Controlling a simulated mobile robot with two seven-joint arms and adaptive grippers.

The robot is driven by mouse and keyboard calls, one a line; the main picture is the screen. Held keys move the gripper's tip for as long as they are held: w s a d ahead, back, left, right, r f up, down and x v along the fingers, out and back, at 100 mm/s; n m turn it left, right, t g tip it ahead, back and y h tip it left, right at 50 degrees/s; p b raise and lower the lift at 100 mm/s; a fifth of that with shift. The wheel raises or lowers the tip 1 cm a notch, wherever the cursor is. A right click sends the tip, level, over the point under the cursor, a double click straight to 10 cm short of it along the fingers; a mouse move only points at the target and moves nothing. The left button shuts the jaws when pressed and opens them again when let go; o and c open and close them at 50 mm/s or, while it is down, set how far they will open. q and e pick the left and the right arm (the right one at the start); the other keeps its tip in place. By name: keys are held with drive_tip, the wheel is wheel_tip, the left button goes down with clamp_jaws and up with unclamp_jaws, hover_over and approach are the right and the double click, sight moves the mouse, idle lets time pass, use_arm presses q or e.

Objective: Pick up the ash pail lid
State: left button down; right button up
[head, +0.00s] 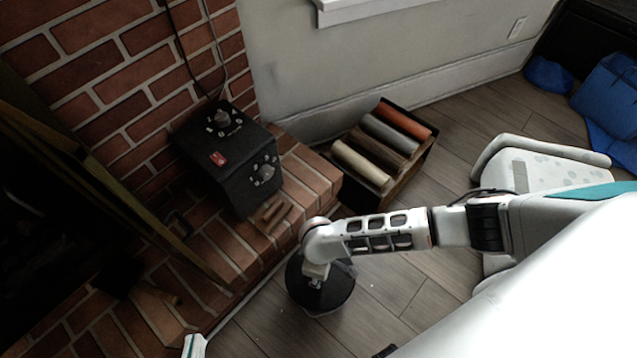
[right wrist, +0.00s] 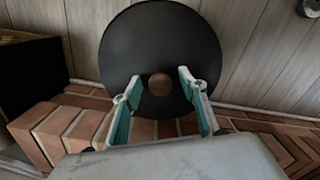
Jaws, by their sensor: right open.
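The ash pail lid (right wrist: 160,35) is a black disc with a round brown knob (right wrist: 159,85) at its middle, seen in the right wrist view. My right gripper (right wrist: 160,80) is open, its two fingers on either side of the knob; I cannot tell whether they touch it. In the head view the black lid (head: 338,298) is on the floor side of the brick hearth, partly covered by my right wrist, which hides the right fingers. The pail under it cannot be made out. A small tip of my left gripper (head: 195,346) shows at the bottom edge.
A black control box (head: 215,160) with knobs and cables stands on the brick hearth (head: 318,178), with small brown blocks (head: 271,215) beside it. A dark rack (head: 400,178) of coloured rolls stands by the wall. Blue bags (head: 605,90) lie at the far right. Floor between is clear.

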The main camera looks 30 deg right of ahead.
clamp_jaws()
drive_tip(key=shift+r, duration=0.2)
